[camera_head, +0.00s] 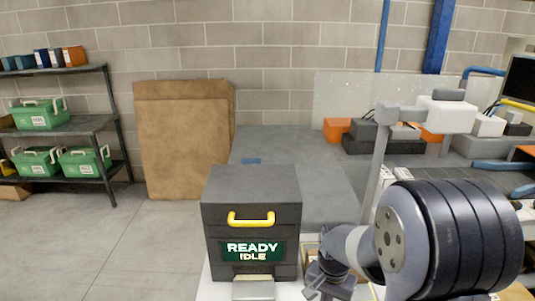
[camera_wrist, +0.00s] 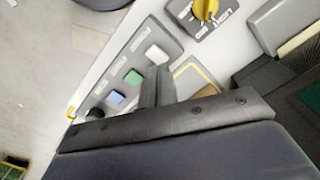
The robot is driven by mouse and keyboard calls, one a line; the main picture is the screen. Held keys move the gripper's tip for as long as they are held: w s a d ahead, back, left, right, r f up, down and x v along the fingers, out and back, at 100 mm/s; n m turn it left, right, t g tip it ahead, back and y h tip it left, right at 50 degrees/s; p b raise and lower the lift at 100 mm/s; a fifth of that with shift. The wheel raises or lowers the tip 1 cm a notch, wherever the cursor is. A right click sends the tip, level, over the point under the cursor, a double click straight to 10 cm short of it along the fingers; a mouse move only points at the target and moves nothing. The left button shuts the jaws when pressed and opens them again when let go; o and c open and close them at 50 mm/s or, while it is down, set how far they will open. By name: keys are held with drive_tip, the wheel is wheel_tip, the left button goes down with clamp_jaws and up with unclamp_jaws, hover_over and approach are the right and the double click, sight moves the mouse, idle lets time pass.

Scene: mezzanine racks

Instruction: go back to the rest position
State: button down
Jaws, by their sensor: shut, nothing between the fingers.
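My gripper (camera_head: 317,288) is low at the bottom centre-right of the head view, just right of a dark box and partly cut off by the frame edge. In the wrist view my gripper (camera_wrist: 157,85) is shut and empty, its dark fingers over a light control panel (camera_wrist: 122,58). I cannot tell whether they touch it. The dark box (camera_head: 252,190) has a yellow handle (camera_head: 251,219) and a sign reading READY IDLE (camera_head: 252,250).
Green cases (camera_head: 40,115) stand on a rack at left. Brown boards (camera_head: 186,140) lean on the wall.

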wheel_tip(320, 180, down, 3)
drive_tip(key=shift+f+b, duration=0.15)
drive_tip(key=shift+b, duration=0.75)
drive_tip(key=shift+r, duration=0.25)
